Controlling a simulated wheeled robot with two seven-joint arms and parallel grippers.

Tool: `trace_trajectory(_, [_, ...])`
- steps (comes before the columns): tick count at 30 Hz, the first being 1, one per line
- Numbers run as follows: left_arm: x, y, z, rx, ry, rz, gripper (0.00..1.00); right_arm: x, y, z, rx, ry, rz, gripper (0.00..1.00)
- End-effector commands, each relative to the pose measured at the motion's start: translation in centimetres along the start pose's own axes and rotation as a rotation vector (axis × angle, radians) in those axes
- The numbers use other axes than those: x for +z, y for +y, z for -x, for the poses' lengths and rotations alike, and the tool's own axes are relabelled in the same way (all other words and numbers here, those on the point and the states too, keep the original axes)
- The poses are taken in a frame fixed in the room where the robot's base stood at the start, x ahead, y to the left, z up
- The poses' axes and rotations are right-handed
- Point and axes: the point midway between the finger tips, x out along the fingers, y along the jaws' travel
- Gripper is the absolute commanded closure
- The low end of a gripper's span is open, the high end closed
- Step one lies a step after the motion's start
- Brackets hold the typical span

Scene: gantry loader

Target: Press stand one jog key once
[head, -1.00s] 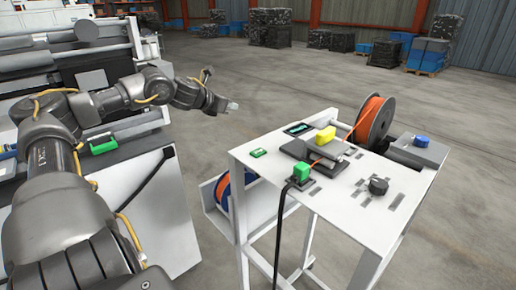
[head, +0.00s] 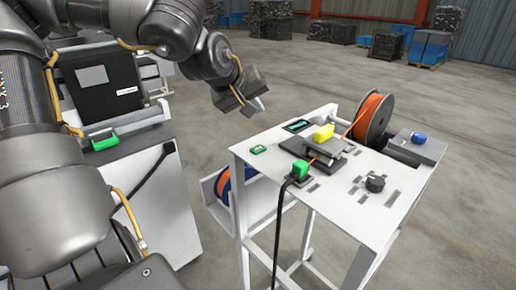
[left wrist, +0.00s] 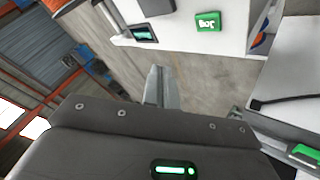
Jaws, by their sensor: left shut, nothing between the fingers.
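The stand (head: 345,220) is a white table in the middle right of the head view. Its jog key (head: 258,149) is a small green key near the left corner of the top. In the left wrist view the green key (left wrist: 208,21) shows a white "Jog" label. My left gripper (head: 259,103) is shut and empty, above and beyond the key, clear of the stand top. Its fingers (left wrist: 161,86) point toward the stand edge in the left wrist view, apart from the key. My right gripper is not in view.
A small dark display (head: 297,126) lies beside the key. A grey-white machine (head: 150,190) stands at left.

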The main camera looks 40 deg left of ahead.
Motion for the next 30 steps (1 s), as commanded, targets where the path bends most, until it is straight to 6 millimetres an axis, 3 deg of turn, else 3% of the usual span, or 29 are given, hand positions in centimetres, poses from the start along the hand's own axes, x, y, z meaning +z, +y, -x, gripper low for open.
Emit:
trace_trajectory(11, [0.7, -0.7, -1.0, 0.001, 0.000, 0.004, 1.00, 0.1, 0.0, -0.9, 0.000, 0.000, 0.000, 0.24])
trace_trajectory(30, [4.4, -4.4, -6.1, 0.002, 0.000, 0.005, 1.00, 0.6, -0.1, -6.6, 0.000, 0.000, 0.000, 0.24])
